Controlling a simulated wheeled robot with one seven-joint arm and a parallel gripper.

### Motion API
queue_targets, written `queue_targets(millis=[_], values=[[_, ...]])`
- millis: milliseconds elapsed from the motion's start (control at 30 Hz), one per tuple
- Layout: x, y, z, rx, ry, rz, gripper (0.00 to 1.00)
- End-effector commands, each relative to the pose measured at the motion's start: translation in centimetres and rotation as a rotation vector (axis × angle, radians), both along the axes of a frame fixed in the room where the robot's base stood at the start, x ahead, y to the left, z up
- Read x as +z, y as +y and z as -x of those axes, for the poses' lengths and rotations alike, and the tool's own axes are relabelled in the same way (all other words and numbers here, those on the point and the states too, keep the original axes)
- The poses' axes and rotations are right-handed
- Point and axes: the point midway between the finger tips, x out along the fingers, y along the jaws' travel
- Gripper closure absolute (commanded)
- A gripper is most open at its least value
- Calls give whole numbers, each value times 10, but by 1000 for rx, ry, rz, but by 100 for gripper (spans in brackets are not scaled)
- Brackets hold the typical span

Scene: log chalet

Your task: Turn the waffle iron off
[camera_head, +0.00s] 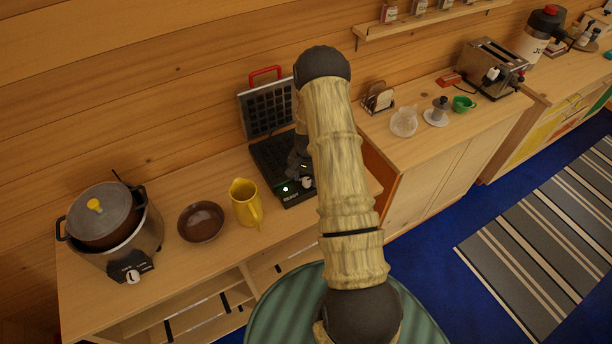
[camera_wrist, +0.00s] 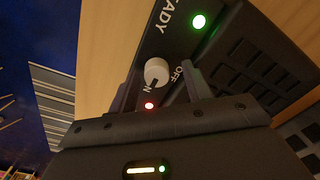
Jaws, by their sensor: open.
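The waffle iron (camera_head: 267,110) stands open on the wooden counter, its lid with a red handle raised at the back. Its front panel has a white round knob (camera_wrist: 157,72), a lit green light (camera_wrist: 199,21) and a small lit red light (camera_wrist: 149,106). The knob's dark mark points toward the lower right, between the partly visible "OFF" and "N" lettering. My gripper (camera_wrist: 163,88) is open, with one finger on each side of the knob in the wrist view; I cannot tell whether they touch it. In the head view my arm partly hides the gripper and the iron.
Left of the iron stand a yellow jug (camera_head: 245,203), a brown bowl (camera_head: 201,222) and a lidded pot on a cooker (camera_head: 128,262). To the right are a toast rack (camera_head: 378,98), a glass juicer part (camera_head: 404,122) and a toaster (camera_head: 490,70). A shelf (camera_head: 430,20) hangs above.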

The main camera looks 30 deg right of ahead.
Motion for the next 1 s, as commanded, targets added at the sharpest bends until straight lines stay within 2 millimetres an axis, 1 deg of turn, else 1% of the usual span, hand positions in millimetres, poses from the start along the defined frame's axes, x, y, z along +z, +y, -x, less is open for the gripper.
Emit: queue_targets(millis=[300, 333, 467, 500, 567, 833, 1000], values=[[-5, -4, 2, -8, 3, 0, 50], [-5, -4, 3, -8, 4, -1, 49], [-5, -3, 3, -7, 6, -1, 75], [-5, -3, 3, -6, 6, -1, 82], [-5, -3, 3, -6, 5, 0, 94], [-4, -2, 2, 4, 3, 1, 95], [-5, -3, 1, 40, 2, 2, 95]])
